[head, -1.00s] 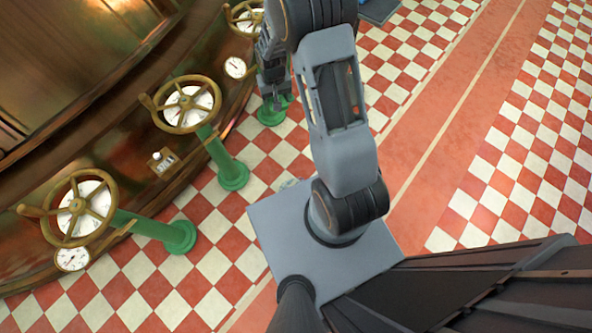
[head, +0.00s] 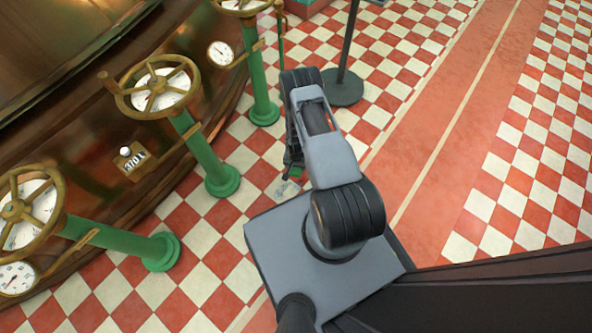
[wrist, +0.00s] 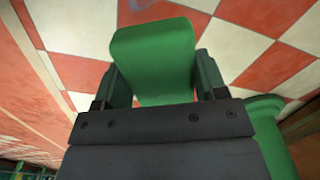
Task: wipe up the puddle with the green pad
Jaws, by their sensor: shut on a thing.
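The green pad (wrist: 153,62) is held between the two dark green fingers of my gripper (wrist: 158,75) in the wrist view. In the head view my gripper (head: 292,168) hangs low beside my base, with a bit of the green pad (head: 296,172) showing at its tip. A pale greyish, glossy patch that looks like the puddle (head: 284,190) lies on the checkered floor just below the gripper in the picture, by the edge of my base. I cannot tell whether the pad touches the floor. No puddle is clear in the wrist view.
Green valve columns (head: 222,180) with brass handwheels (head: 158,88) stand along the copper kettle (head: 60,70) at left. One green column foot (wrist: 268,112) is close in the wrist view. A black post on a round base (head: 342,88) stands ahead. The red strip (head: 455,110) at right is clear.

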